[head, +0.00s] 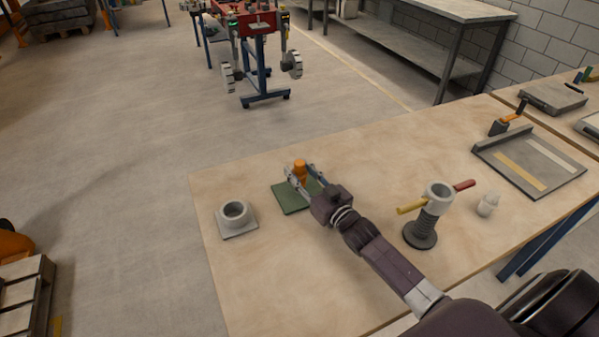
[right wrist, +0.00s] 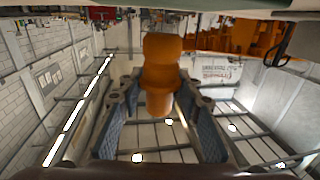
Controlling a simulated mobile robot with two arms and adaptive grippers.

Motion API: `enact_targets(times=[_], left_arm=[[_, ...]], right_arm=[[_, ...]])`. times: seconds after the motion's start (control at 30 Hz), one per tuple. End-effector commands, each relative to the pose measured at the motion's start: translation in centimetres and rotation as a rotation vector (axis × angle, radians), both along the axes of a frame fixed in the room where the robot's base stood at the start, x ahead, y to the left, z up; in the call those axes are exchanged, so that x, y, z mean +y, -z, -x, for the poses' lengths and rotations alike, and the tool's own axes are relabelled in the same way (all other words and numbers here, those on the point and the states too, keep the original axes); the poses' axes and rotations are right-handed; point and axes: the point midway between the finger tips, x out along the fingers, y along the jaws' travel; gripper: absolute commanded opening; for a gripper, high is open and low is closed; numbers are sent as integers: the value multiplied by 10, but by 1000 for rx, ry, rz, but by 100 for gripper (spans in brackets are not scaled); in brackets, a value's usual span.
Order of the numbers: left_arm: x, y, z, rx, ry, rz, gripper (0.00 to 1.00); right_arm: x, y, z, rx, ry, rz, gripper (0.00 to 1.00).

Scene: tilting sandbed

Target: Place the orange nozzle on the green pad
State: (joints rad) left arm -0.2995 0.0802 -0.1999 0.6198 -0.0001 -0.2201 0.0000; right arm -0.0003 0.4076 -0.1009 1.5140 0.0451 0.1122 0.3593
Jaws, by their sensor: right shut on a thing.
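The orange nozzle (head: 299,168) is upright between the fingers of my right gripper (head: 304,178), which is shut on it. In the right wrist view the nozzle (right wrist: 160,75) sits between the two finger pads (right wrist: 160,112). The green pad (head: 290,199) lies flat on the table, under and just left of the gripper. The fingers hide part of the pad, and I cannot tell whether the nozzle touches it. My left gripper is not in view.
On the wooden table (head: 300,270), a grey ring on a square base (head: 235,218) stands left of the pad.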

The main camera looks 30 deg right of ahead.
Motion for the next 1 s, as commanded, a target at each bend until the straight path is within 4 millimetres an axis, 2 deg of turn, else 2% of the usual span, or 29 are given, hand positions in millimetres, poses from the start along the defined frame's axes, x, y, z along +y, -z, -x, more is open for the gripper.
enact_targets(times=[0.03,0.2,0.47,0.63,0.7,1.0], left_arm=[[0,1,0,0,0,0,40],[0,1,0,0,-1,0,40],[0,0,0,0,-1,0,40],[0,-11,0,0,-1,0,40],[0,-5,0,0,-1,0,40],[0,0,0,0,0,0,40]], right_arm=[[1,11,3,20,1,-2,33],[2,15,4,27,0,-2,50],[3,16,4,32,-1,-4,50],[3,-1,4,32,-1,-4,50],[1,7,17,34,0,-3,50],[-6,1,75,22,0,-3,50]])
